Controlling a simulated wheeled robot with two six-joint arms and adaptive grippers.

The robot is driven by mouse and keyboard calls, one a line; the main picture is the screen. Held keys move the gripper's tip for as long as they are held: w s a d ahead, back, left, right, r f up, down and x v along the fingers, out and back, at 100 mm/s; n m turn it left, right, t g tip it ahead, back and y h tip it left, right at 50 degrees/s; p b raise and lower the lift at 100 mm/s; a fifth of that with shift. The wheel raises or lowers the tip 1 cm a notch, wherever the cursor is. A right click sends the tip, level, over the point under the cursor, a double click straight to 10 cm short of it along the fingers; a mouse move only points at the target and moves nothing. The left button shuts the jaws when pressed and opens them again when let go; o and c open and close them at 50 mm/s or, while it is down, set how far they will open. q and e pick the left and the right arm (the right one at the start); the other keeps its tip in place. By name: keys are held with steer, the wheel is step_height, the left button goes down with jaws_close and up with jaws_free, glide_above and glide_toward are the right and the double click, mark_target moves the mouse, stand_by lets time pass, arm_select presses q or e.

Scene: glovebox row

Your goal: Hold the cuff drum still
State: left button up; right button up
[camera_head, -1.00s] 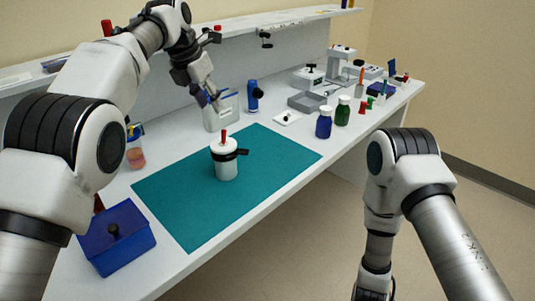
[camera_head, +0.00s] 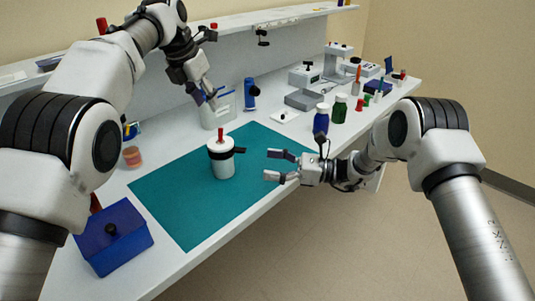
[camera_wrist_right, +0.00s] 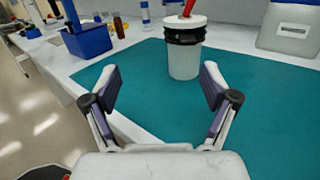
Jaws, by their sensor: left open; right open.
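The cuff drum (camera_head: 221,162) is a white cylinder with a black band, a side tab and a red handle on top. It stands upright on the teal mat (camera_head: 188,212). My right gripper (camera_head: 272,166) is open and empty, to the right of the drum and apart from it. In the right wrist view the drum (camera_wrist_right: 184,60) stands ahead, beyond the open fingers (camera_wrist_right: 158,85). My left gripper (camera_head: 207,98) is open above the back of the bench, behind the drum, with nothing seen in it.
A blue box (camera_head: 116,240) with a black knob sits at the front left. A clear container (camera_head: 219,112) and a blue item (camera_head: 251,93) stand behind the mat. Blue (camera_head: 321,120) and green (camera_head: 340,108) bottles stand at the right. The front mat is clear.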

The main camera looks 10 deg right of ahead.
mark_target(239, 149)
steer(key=w, duration=0.2)
steer(key=w+r+t+h, duration=0.1)
steer(key=shift+w+a, duration=0.55)
steer(key=shift+a, duration=0.05)
steer(key=x, duration=0.7)
jaws_close()
